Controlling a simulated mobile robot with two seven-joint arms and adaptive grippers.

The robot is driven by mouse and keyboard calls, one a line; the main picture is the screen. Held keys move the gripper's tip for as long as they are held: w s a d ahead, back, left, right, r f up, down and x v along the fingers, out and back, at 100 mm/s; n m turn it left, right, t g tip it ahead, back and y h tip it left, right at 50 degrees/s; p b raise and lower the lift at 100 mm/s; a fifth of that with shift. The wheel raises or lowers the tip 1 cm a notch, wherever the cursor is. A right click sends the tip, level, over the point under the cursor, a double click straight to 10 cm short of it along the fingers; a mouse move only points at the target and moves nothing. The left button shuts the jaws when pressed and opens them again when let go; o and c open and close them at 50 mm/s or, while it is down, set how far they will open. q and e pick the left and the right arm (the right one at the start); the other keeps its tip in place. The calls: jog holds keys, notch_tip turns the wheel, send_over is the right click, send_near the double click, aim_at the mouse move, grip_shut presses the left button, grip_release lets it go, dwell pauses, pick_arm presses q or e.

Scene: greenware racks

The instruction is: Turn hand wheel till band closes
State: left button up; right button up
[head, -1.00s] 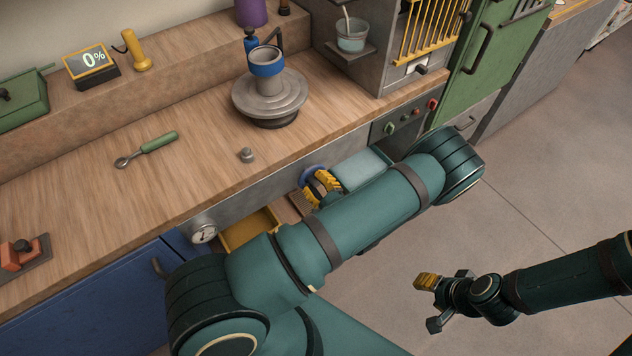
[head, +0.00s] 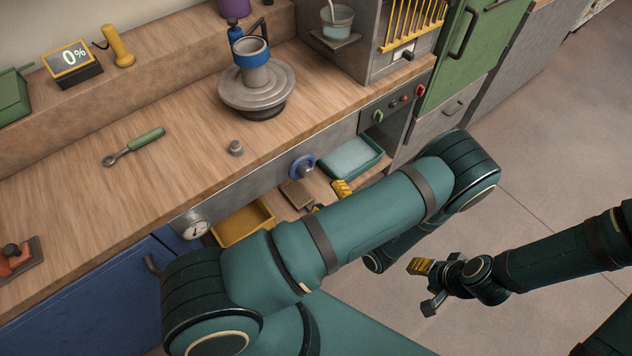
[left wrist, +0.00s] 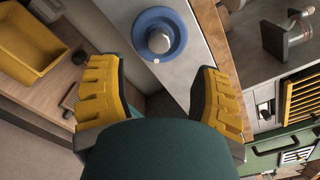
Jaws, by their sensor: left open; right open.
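The blue hand wheel (head: 302,166) with a grey hub sits on the grey front panel below the worktop. It also shows in the left wrist view (left wrist: 158,36), beyond my yellow fingertips and apart from them. A blue band (head: 251,54) circles a grey cylinder on a round grey stand on the worktop; whether it has a gap cannot be told. My left gripper (head: 330,198) is open and empty, below and right of the wheel, partly hidden by my arm. Its spread fingers also fill the left wrist view (left wrist: 160,88). My right gripper (head: 428,286) is open and empty over the floor.
A display (head: 71,58) reads 0%. A round dial (head: 195,230) is on the panel. A yellow bin (head: 243,224), a brush (head: 297,195) and a teal tray (head: 350,158) sit on the shelf below. A green-handled tool (head: 135,146) and a small grey knob (head: 236,148) are on the worktop.

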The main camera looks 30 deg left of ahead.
pick_arm(q)
jog(key=shift+v, duration=1.4)
notch_tip(320, 180, down, 7)
jog(key=w+d+n+g+h, duration=0.1)
jog(key=w+d+n+h, duration=0.15)
jog(key=n+h, duration=0.75)
jog(key=s+d+r+n+g+h, duration=0.4)
jog(key=s+h, duration=0.3)
jog(key=h, duration=0.3)
jog(key=shift+s+d+r+n, duration=0.15)
jog(key=shift+s+r+n, duration=0.2)
jog(key=shift+r, duration=0.15)
